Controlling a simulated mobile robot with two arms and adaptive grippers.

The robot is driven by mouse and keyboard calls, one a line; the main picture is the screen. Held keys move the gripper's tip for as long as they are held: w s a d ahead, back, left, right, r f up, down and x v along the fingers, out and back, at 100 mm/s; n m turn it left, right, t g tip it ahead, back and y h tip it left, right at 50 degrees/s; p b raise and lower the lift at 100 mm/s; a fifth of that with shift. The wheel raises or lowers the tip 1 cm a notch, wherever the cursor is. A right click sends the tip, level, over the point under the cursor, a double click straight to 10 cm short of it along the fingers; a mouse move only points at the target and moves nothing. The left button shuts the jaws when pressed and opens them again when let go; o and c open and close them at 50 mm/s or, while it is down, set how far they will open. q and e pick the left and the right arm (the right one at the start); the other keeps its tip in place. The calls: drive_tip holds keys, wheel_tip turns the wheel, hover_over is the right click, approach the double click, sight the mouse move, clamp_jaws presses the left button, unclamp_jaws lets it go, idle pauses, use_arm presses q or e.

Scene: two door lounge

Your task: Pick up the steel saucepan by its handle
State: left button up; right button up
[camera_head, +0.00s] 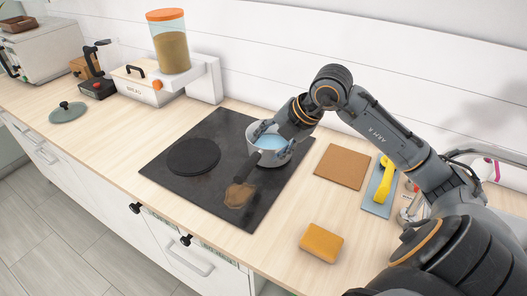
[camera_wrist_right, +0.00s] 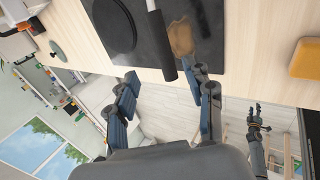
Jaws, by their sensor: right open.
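The steel saucepan (camera_head: 281,158) stands on the dark hob in the head view, with a light-blue inside. Its black handle (camera_head: 246,167) points toward the front of the counter. My right gripper (camera_head: 268,142) is over the pan in that view, its blue-padded fingers spread. In the right wrist view the handle (camera_wrist_right: 162,45) reaches down from the top, its end lying between my open right fingertips (camera_wrist_right: 166,76). I see no contact with the handle. The pan body is out of the wrist view. My left gripper (camera_wrist_right: 255,122) shows small at the right, away from the pan, fingers apart.
The hob (camera_head: 165,165) also bears a black round plate (camera_head: 193,156) and a brown patch (camera_head: 239,195). A brown board (camera_head: 341,167), a yellow sponge (camera_head: 321,242) and a blue board (camera_head: 377,197) lie to the right. A lid (camera_head: 68,113) lies left. The front counter is mostly clear.

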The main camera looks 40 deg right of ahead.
sight(251, 164)
drive_tip(key=p+x, duration=0.1)
drive_tip(key=x, duration=0.5)
drive_tip(key=shift+w+a+f, duration=0.15)
drive_tip(key=shift+f, duration=0.05)
drive_tip(key=p+x, duration=0.2)
drive_tip(key=x, duration=0.2)
drive_tip(key=shift+f, duration=0.1)
drive_tip(key=shift+w+f+p, duration=0.2)
drive_tip(key=shift+f+p, duration=0.1)
drive_tip(key=shift+f, duration=0.25)
clamp_jaws()
drive_tip(key=shift+r, duration=0.15)
